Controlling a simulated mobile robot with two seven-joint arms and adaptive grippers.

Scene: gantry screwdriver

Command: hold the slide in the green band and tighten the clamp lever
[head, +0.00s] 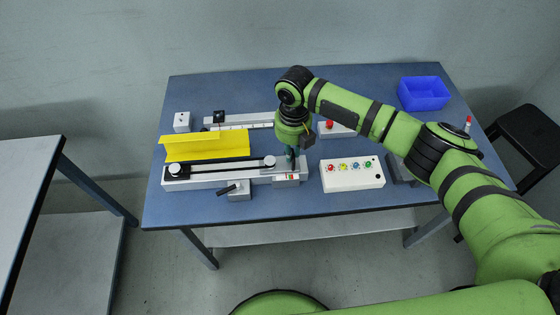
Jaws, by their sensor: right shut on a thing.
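A grey linear rail (222,178) lies along the front of the blue table, with a black slot and round knobs on top. The slide (287,182) is the grey block at the rail's right end. A small coloured scale shows on its front, too small to tell whether the slide sits in the green band. My right gripper (291,163) points down over the slide, shut on its upper part; the grip is mostly hidden. The black clamp lever (227,189) sticks out leftward from a grey block at the rail's front, with no gripper touching it. My left gripper is not in view.
A yellow angled guard (207,147) stands behind the rail, with a second rail (240,121) further back. A white button box (352,174) is to the right. A blue bin (423,93) stands at the back right. The table's front left is clear.

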